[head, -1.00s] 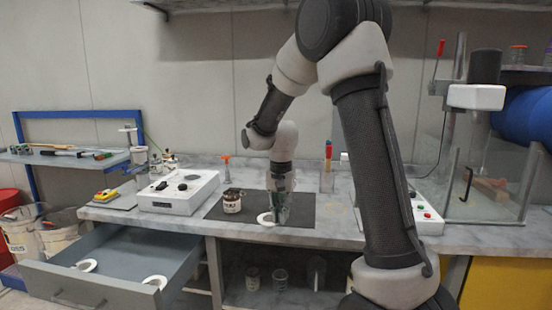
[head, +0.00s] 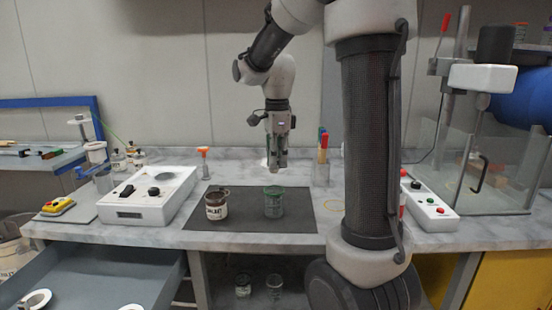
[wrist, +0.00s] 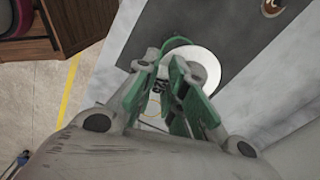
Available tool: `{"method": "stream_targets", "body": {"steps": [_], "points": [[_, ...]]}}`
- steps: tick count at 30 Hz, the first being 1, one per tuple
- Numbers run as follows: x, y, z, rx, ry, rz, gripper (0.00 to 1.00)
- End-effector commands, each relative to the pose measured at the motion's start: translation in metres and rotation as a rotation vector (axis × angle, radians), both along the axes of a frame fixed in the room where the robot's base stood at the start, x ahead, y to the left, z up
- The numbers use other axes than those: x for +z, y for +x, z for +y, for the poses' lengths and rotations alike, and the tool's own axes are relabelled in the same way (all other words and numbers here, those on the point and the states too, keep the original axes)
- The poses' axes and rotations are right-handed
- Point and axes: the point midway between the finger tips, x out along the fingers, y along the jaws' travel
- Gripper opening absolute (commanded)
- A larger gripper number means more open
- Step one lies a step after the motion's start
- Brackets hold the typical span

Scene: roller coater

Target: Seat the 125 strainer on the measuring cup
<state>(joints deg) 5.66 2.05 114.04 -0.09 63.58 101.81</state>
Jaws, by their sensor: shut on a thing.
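The measuring cup (head: 274,203) is a clear, greenish cup standing upright on the dark mat in the head view. My gripper (head: 277,165) is above it, pointing down, with a clear gap to the rim. A small white patch, apparently the strainer (head: 264,162), shows just left of my fingertips. In the wrist view the strainer (wrist: 198,66) is a white disc at the tips of my green-padded gripper (wrist: 172,78), which is shut on it. The fingers hide part of the disc. A green curved rim, apparently the cup's (wrist: 177,41), shows beside it.
A labelled can (head: 217,205) stands left of the cup on the mat (head: 240,221). A white control box (head: 152,196) is further left, and a rack of coloured tools (head: 322,160) is at right. An open drawer (head: 110,275) holds white rings below the bench.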

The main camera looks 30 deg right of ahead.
Motion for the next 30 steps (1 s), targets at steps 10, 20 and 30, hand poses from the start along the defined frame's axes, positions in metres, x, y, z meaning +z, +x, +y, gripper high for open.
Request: {"method": "stream_targets", "body": {"steps": [10, 20, 30], "points": [[-0.029, 0.000, 0.000, 0.001, 0.001, 0.002, 0.00], [-0.046, 0.000, 0.000, 0.001, 0.000, 0.001, 0.00], [-0.047, 0.000, 0.000, 0.001, 0.000, 0.000, 0.00]]}}
